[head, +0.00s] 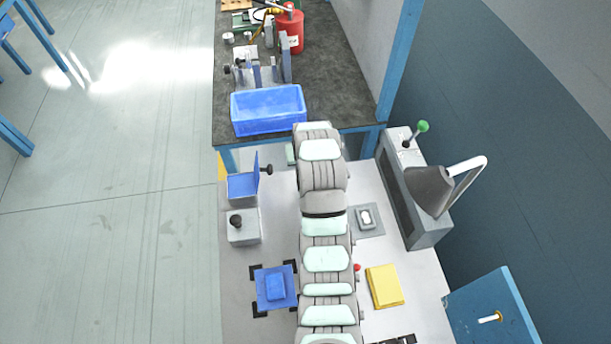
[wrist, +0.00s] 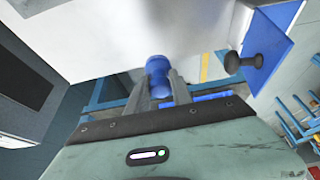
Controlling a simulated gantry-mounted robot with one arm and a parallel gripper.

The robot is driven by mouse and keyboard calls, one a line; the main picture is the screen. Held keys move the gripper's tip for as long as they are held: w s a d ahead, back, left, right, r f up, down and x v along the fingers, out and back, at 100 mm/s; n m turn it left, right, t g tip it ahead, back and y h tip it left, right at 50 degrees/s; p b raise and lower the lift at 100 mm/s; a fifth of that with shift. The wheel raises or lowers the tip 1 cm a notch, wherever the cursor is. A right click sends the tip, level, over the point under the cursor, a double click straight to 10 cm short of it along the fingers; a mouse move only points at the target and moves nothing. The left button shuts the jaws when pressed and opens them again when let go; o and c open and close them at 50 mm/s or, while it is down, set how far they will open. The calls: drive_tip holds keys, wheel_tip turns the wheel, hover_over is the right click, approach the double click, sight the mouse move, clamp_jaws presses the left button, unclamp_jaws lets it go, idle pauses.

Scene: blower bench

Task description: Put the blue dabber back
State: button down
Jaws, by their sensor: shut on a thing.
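My gripper (wrist: 160,88) shows in the wrist view with its two grey fingers shut on the blue dabber (wrist: 157,66). The dabber is a blue, rounded, upright-looking piece between the fingertips. In the head view my own arm covers the gripper and the dabber. A blue angled bracket (head: 242,185) with a black knob stands left of my arm in the head view. The bracket (wrist: 277,40) also shows at the upper right in the wrist view, apart from the gripper. Which place the dabber belongs in cannot be told.
A blue bin (head: 268,108) sits on the dark bench beyond, with a red can (head: 290,32) behind it. A blue pad (head: 276,287), a yellow pad (head: 385,286) and a grey block with a black knob (head: 243,228) lie around my arm. A lamp (head: 430,190) stands right.

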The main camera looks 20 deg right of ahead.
wheel_tip(320, 180, down, 7)
drive_tip(key=shift+f, duration=0.15)
drive_tip(key=shift+f, duration=0.1)
idle(0.3)
drive_tip(key=c, duration=1.1)
unclamp_jaws()
drive_tip(key=shift+s+r, duration=0.15)
drive_tip(key=shift+r, duration=0.4)
drive_tip(key=v, duration=1.1)
